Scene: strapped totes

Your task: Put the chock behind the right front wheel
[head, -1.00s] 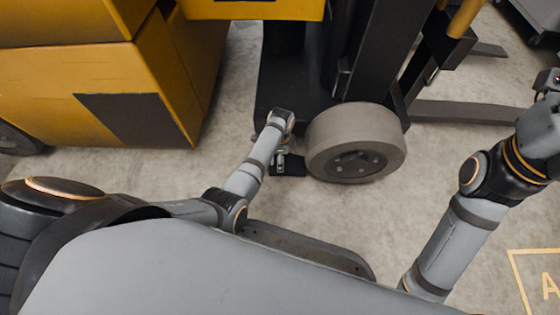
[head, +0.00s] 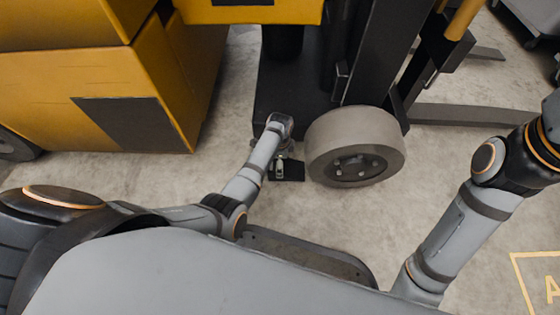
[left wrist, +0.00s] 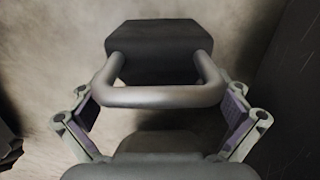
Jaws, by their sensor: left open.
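The front wheel (head: 340,128) of the yellow forklift is grey with a dark hub and stands on the floor in the middle of the head view. The black chock (head: 293,172) lies on the floor close to the wheel's left side; whether they touch is hard to tell. In the left wrist view the chock (left wrist: 155,38) shows its grey bar handle (left wrist: 150,97). My left gripper (left wrist: 162,118) is open, with one finger on each side of the handle. It also shows in the head view (head: 280,167), partly hidden by my arm. My right gripper is out of view.
The yellow forklift body (head: 110,75) fills the upper left, with a black mast (head: 378,60) above the wheel. The forks (head: 470,114) extend to the right, low over the floor. Bare concrete lies right of the wheel. A yellow floor marking (head: 515,270) is at lower right.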

